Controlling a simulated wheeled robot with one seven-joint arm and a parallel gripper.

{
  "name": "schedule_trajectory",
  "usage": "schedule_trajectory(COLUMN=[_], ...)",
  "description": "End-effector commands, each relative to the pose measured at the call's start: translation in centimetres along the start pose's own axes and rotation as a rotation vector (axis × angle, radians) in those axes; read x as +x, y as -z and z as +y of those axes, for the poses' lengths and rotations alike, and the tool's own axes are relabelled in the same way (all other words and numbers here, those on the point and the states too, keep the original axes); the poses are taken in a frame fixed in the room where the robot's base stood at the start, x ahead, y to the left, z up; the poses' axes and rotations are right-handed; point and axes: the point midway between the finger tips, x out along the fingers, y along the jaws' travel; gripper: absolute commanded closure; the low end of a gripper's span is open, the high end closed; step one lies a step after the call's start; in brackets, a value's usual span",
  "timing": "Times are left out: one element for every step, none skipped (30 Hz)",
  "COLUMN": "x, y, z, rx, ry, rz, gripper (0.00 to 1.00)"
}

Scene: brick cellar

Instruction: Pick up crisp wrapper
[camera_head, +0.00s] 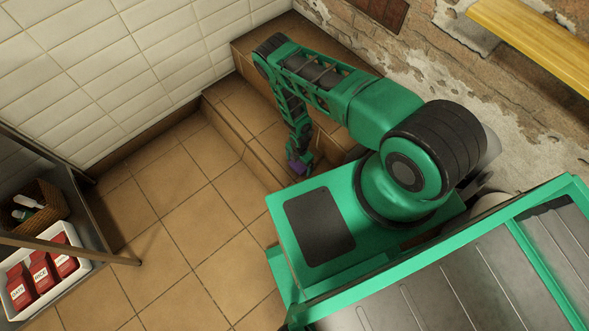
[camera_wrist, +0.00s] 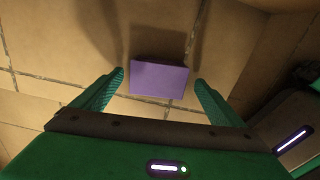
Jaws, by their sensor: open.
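The crisp wrapper (camera_wrist: 159,79) shows in the wrist view as a flat purple rectangle near the tiled surface. My gripper (camera_wrist: 159,84) is open, with one green ridged finger on each side of the wrapper. Gaps show between the wrapper and both fingers, so they appear apart from it. In the head view my gripper (camera_head: 299,161) reaches down beside the tiled step, and a small purple patch shows at its end. The arm hides part of that spot, and I cannot tell the exact height of the fingers over the surface.
A tiled step (camera_head: 235,125) runs along the wall beside my arm. At the left, a shelf holds a white tray (camera_head: 78,256) of red packets and a wicker basket (camera_head: 50,197). A yellow plank (camera_head: 535,40) is at upper right. The tiled floor (camera_head: 165,215) is clear.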

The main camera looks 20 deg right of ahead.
Motion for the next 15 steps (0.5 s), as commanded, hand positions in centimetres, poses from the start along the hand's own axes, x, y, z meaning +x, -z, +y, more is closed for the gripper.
schedule_trajectory(x=[-0.01, -0.02, -0.02, -0.02, -0.02, -0.02, -0.02, -0.03, -0.03, -0.03, -0.03, -0.03, -0.03, -0.03, -0.04], y=[0.01, 0.01, 0.02, 0.02, 0.02, 0.02, 0.03, 0.03, 0.03, 0.03, 0.03, 0.04, 0.04, 0.04, 0.04], z=[0.01, 0.01, 0.01, 0.01, 0.01, 0.01, 0.02, 0.01, 0.02, 0.02, 0.02, 0.02, 0.02, 0.02, 0.02], rx=[0.0, 0.0, 0.0, 0.0, 0.0, 0.0, 0.0, 0.0, 0.0, 0.0, -0.001, -0.001, -0.001, -0.001, -0.001], ry=[0.0, 0.0, 0.0, 0.0, 0.0, 0.0, 0.0, 0.0, 0.0, 0.0, 0.0, 0.0, 0.0, 0.0, 0.0], rz=[0.0, 0.0, 0.0, 0.0, 0.0, 0.0, 0.0, 0.0, 0.0, 0.0, 0.0, 0.0, 0.0, 0.0, 0.0], gripper=[0.08, 0.08, 0.17, 0.25, 0.32, 0.41, 0.48, 0.51, 0.51, 0.51, 0.51, 0.51, 0.51, 0.51, 0.51])
